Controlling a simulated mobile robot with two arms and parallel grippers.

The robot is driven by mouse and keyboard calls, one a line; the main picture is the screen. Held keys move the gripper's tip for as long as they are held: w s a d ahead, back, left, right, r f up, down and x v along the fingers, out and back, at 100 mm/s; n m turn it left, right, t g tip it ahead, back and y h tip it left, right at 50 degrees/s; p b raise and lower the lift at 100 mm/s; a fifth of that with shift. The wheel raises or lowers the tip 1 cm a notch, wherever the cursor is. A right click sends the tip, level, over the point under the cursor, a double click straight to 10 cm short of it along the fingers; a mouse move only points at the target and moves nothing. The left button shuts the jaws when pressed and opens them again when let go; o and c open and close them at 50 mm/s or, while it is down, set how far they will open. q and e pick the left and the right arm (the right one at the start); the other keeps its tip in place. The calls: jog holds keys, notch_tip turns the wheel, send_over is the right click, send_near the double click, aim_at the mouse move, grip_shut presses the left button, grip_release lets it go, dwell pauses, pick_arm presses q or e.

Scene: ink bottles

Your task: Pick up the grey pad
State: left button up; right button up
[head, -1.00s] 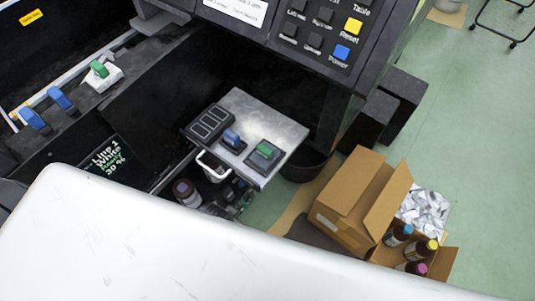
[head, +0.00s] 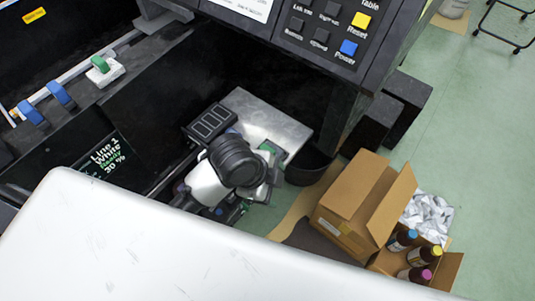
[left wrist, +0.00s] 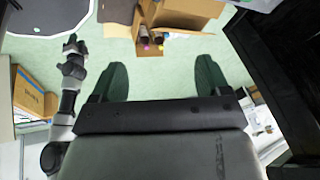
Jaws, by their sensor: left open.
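The grey pad with a green grip (head: 269,148) is on the metal shelf in the head view. My left arm covers most of it, and only some of the green shows. My left gripper (head: 266,182) is low beside the shelf in the head view, mostly hidden by its dark wrist. In the left wrist view the left gripper (left wrist: 163,80) has its two dark green fingers wide apart, with only floor between them. An arm, likely my right, is at the left of that view; its gripper end (left wrist: 72,43) is too small to read.
The metal shelf (head: 290,130) holds a black slotted tray (head: 209,122). The black machine stands behind, with a white pad with a green grip (head: 103,67) and blue grips (head: 60,97) on its rail. An open carton (head: 352,195) and several bottles (head: 420,275) are at right.

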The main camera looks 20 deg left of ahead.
pick_arm(q)
jog(key=w+d+r+m, duration=0.1)
jog(key=w+d+m, duration=0.15)
jog(key=m, duration=0.35)
jog(key=m+g+y, duration=0.3)
jog(key=m+y, duration=0.1)
jog(key=m, duration=1.2)
send_near(267, 148)
jog(key=shift+d, duration=0.3)
jog(key=shift+f, duration=0.25)
jog(key=f, duration=1)
jog(key=shift+a+f+b, duration=0.1)
jog(key=shift+a+b, duration=0.1)
jog(key=shift+b, duration=0.1)
jog(key=c, duration=1)
